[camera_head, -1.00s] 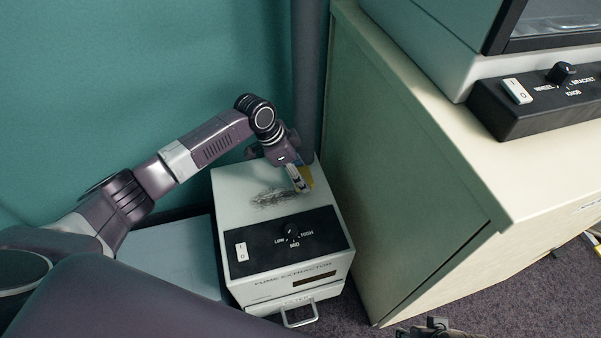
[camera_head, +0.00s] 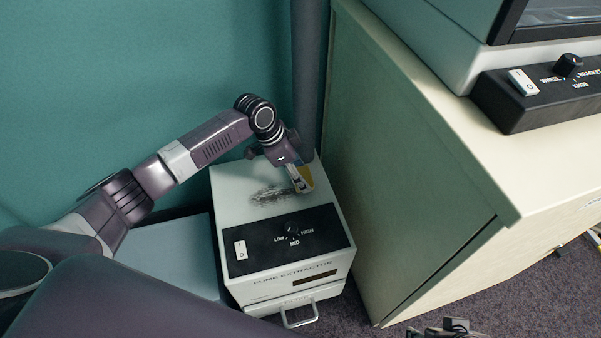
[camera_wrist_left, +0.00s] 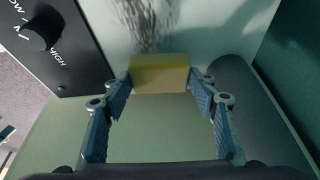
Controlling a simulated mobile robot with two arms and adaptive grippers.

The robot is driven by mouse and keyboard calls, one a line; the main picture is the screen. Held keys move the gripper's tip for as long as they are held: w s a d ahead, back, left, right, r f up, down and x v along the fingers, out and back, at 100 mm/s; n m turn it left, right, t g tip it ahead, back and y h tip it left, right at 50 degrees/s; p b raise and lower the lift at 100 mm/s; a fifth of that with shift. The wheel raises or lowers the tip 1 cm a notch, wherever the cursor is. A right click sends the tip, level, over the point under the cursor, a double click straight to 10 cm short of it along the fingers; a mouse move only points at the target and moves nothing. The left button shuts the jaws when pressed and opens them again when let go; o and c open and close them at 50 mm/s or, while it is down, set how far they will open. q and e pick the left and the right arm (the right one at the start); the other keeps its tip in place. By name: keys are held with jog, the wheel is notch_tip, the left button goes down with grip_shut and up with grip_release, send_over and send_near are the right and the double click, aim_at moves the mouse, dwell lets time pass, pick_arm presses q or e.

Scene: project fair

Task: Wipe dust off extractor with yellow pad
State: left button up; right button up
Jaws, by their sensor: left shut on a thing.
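The fume extractor (camera_head: 235,190) is a pale box with a black front panel, standing low beside the cabinet. A dark grey dust smudge (camera_head: 268,195) lies on its top; it also shows in the left wrist view (camera_wrist_left: 155,25). My left gripper (camera_head: 301,183) is over the right side of the top, shut on the yellow pad (camera_head: 307,174). In the left wrist view the pad (camera_wrist_left: 160,75) sits between the fingertips, just beside the smudge. Whether the pad touches the surface I cannot tell.
The panel has a knob (camera_head: 292,230) and a white switch (camera_head: 241,250). A cream cabinet (camera_head: 400,150) stands close on the right, bearing a machine with a black control box (camera_head: 540,110). A teal wall (camera_head: 150,70) is behind.

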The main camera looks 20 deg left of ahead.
pick_arm(q)
jog(key=shift+f, duration=0.25)
dwell(0.3)
jog(key=shift+f, duration=0.1)
jog(key=shift+f, duration=0.25)
pick_arm(e)
jog(key=shift+r, duration=0.25)
pick_arm(q)
jog(key=shift+f+b, duration=0.25)
jog(key=shift+b, duration=0.1)
pick_arm(e)
jog(key=shift+s, duration=0.2)
pick_arm(q)
jog(key=shift+f, duration=0.1)
